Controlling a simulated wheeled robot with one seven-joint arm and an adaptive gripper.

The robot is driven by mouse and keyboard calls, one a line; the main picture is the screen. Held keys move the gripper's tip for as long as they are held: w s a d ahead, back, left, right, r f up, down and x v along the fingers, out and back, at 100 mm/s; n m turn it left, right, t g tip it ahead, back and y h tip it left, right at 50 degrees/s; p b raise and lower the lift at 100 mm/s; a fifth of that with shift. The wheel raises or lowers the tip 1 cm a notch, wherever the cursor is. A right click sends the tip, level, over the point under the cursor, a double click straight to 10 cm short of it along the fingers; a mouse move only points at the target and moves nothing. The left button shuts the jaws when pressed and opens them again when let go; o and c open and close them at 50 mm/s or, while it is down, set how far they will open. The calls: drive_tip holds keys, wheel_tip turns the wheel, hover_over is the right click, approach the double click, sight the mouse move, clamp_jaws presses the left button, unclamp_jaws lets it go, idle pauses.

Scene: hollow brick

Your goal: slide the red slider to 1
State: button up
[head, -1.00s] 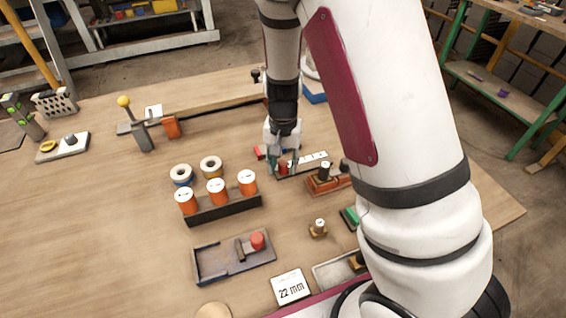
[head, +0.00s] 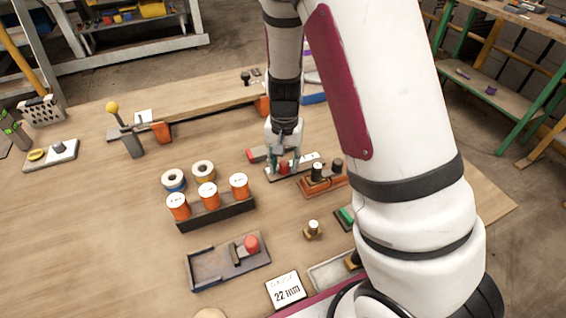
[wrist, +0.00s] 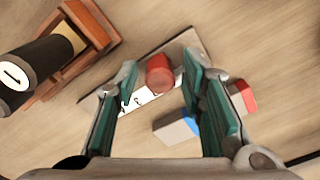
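The strip's marks are too small or covered to read surely. My gripper (head: 284,158) is down at the track, its two green-padded fingers apart, one on each side of the knob. In the wrist view gaps show between the pads and the knob; contact cannot be told. The fingers hide part of the strip.
An orange-brown block with dark knobs (head: 320,183) stands close right of the track. A red-ended bar (head: 256,154) lies behind it, partly hidden by a finger in the wrist view. A dark tray with another red knob (head: 251,243) and spools (head: 208,197) are nearer.

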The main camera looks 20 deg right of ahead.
sight(284, 163)
drive_tip(key=shift+r, duration=0.1)
wheel_tip(284, 163, up, 12)
idle(0.7)
idle(0.3)
drive_tip(key=s+a+r+n+t+p, duration=0.1)
drive_tip(key=s+r+n+t+p, duration=0.1)
drive_tip(key=s+r, duration=0.7)
drive_tip(key=s+a+r+n+t+p, duration=0.1)
drive_tip(key=s+r+n, duration=0.3)
drive_tip(key=s+r, duration=0.5)
drive_tip(key=s+t, duration=0.1)
drive_tip(key=s, duration=0.6)
drive_tip(key=shift+n+p, duration=0.35)
drive_tip(key=shift+n, duration=0.05)
drive_tip(key=shift+s, duration=0.1)
